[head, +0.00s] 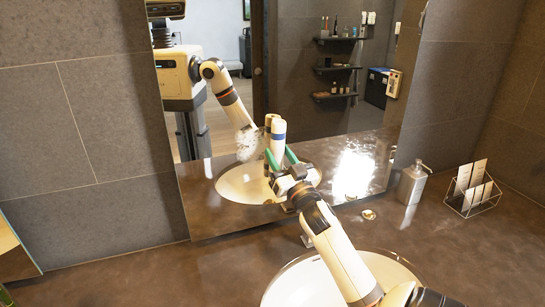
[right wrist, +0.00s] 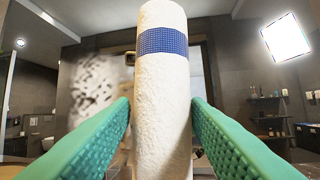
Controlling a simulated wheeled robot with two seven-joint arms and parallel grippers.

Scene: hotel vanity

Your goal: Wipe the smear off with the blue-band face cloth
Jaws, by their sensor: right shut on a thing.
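My right gripper (head: 280,158) is shut on the face cloth (head: 278,143), a rolled white cloth with a blue band, and holds it upright in front of the mirror. In the right wrist view the cloth (right wrist: 162,110) stands between the green fingers (right wrist: 162,128), its blue band near the top. The smear (head: 248,143) is a whitish, patchy mark on the mirror, just left of the cloth. It also shows left of the cloth in the right wrist view (right wrist: 92,88). I cannot tell whether the cloth touches the glass. My left gripper is not in view.
The mirror (head: 310,95) stands behind the counter (head: 130,275) and reflects my arm, a basin and shelves. A sink (head: 292,290) lies under my right arm. A soap dispenser (head: 411,184) and a wire rack (head: 470,203) with cards stand at the right. The counter's left is mostly clear.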

